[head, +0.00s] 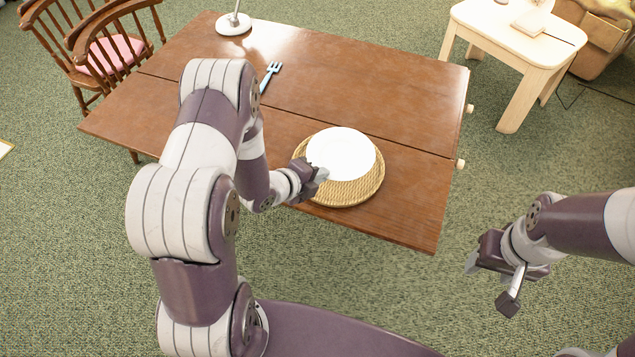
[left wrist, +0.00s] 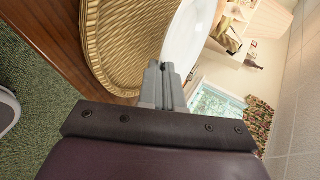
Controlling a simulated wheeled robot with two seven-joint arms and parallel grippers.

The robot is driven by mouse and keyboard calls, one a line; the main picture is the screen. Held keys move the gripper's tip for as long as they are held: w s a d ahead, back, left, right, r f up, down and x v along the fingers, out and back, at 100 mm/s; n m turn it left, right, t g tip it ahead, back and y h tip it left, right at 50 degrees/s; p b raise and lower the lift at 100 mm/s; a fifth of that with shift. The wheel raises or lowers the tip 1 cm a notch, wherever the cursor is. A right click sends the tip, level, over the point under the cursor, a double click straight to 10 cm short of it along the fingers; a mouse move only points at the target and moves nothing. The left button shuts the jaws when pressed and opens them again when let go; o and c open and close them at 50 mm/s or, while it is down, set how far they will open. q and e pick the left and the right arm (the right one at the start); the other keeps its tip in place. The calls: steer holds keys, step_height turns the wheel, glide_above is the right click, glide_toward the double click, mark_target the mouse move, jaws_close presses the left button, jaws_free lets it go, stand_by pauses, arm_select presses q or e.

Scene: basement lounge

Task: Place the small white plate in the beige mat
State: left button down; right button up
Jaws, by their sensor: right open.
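The small white plate (head: 341,152) is over the round woven beige mat (head: 345,194) on the wooden table. It sits toward the mat's back, with a wide band of mat bare in front. I cannot tell whether it rests fully on the mat or is held just above it. My left gripper (head: 322,175) is at the plate's front-left rim. In the left wrist view its fingers (left wrist: 165,82) are close together at the edge of the plate (left wrist: 184,38), beside the mat (left wrist: 125,45), shut on the rim. My right gripper (head: 489,283) is open and empty, off the table's right side.
The wooden table (head: 400,90) holds a blue fork (head: 270,76) and a lamp base (head: 234,24) toward the back left. A chair (head: 105,45) stands at the left and a small pale table (head: 515,40) at the back right. The table's right part is clear.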

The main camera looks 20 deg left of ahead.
arm_select(q)
steer(key=shift+w+a+f, duration=0.1)
steer(key=shift+a+f, duration=0.15)
steer(key=shift+f, duration=0.15)
step_height(320, 180, down, 4)
steer(key=shift+w+r, duration=0.1)
steer(key=shift+r, duration=0.05)
steer(key=shift+f+b, duration=0.2)
steer(key=shift+b, duration=0.1)
steer(key=c, duration=1.3)
jaws_free()
steer(key=shift+r, duration=0.1)
steer(key=shift+s, duration=0.2)
